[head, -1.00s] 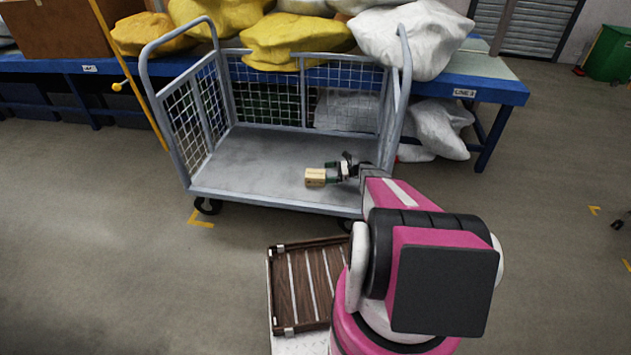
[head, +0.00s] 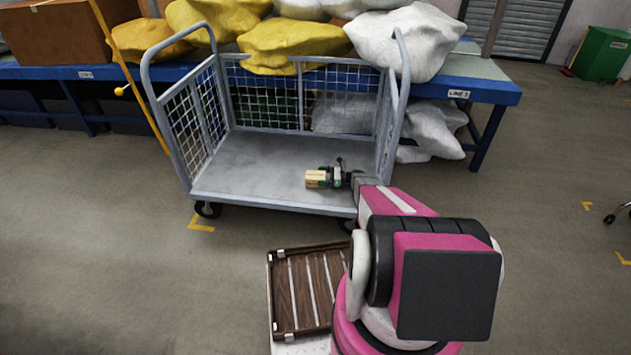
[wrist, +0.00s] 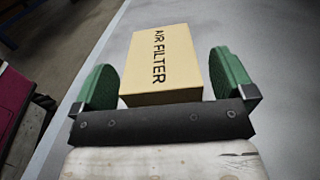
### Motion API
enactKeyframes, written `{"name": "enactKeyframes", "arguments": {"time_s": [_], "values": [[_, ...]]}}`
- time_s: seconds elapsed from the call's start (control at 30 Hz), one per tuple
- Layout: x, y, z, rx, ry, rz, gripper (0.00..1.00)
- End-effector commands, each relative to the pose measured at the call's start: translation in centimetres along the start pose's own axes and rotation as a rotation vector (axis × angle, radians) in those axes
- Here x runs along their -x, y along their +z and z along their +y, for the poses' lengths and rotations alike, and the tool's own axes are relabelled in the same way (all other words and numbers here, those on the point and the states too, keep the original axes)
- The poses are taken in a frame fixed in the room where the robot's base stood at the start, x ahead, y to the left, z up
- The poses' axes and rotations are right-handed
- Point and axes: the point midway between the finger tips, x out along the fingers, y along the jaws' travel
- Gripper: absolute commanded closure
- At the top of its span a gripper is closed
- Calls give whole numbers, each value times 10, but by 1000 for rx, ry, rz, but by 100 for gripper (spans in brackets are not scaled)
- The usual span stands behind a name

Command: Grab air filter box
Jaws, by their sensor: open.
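The air filter box (head: 317,179) is a small tan carton lying on the grey deck of the wire-sided cart. In the wrist view the box (wrist: 160,65) shows "AIR FILTER" in black letters on its top face. My gripper (wrist: 165,80) is open, with one green finger on each side of the near part of the box. In the head view my gripper (head: 325,177) reaches in from the right at the box's right end. Contact with the deck cannot be judged.
The cart (head: 235,165) has mesh walls at its back and sides and an open front. Its deck is otherwise bare. A blue table (head: 490,88) with yellow and white sacks stands behind. A brown slatted tray (head: 307,290) is near my base.

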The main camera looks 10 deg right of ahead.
Motion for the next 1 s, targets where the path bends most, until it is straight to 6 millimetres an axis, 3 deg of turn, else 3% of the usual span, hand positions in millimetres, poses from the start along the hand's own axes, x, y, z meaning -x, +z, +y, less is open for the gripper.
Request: {"name": "enactKeyframes", "arguments": {"time_s": [0.1,0.33,0.37,0.5,1.0], "values": [[-13,0,0,0,0,0,0],[-15,0,0,0,-1,0,0],[-15,0,0,0,-1,0,6],[-15,0,0,0,-1,0,51],[-15,6,0,1,-1,0,51]]}}
